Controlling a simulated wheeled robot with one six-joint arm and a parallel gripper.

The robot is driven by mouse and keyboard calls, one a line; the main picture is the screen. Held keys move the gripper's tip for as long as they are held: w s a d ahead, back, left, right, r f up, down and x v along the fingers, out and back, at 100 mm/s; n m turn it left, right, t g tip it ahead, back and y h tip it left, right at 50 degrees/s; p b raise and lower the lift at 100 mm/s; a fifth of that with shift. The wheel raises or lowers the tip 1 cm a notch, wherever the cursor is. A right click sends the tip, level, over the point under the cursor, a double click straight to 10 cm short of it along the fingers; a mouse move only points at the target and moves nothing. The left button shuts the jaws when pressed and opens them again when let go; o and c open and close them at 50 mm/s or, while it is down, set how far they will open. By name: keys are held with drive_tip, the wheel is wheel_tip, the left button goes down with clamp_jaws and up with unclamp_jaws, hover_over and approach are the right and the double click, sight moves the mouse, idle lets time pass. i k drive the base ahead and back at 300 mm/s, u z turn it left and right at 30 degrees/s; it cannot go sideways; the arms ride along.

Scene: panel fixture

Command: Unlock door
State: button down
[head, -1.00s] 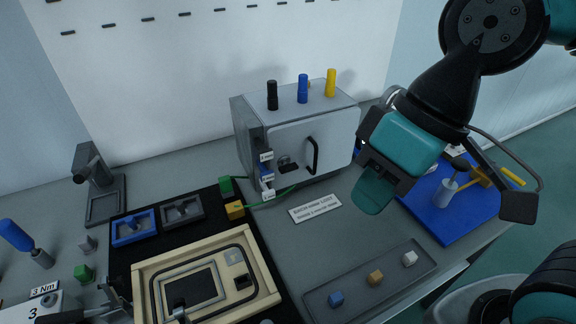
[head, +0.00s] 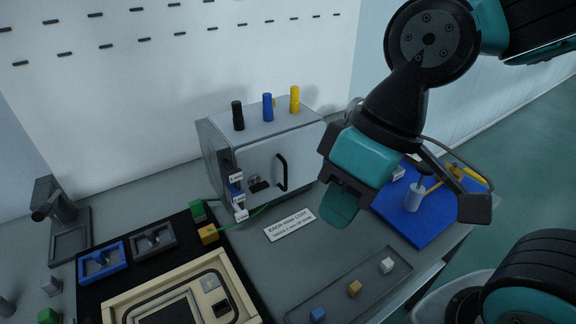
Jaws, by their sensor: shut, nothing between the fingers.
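A grey box (head: 207,158) stands on the bench with its pale front door (head: 262,158) closed against it. The door carries a black bar handle (head: 282,172) and a small dark latch or lock piece (head: 258,184) near its left edge. Small white labels (head: 237,193) sit beside that edge. Black (head: 237,116), blue (head: 267,107) and yellow (head: 294,99) pegs or keys stand upright on the box's top. My gripper (head: 340,204) is shut and empty, right of the door and apart from it, pointing down.
A sign (head: 290,225) lies before the box. A beige panel (head: 125,302), blue fixture (head: 102,261) and green cable (head: 260,209) are left.

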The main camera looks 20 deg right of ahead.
sight(254, 182)
drive_tip(key=u, duration=1.25)
drive_tip(key=k, duration=0.55)
drive_tip(key=z, duration=1.35)
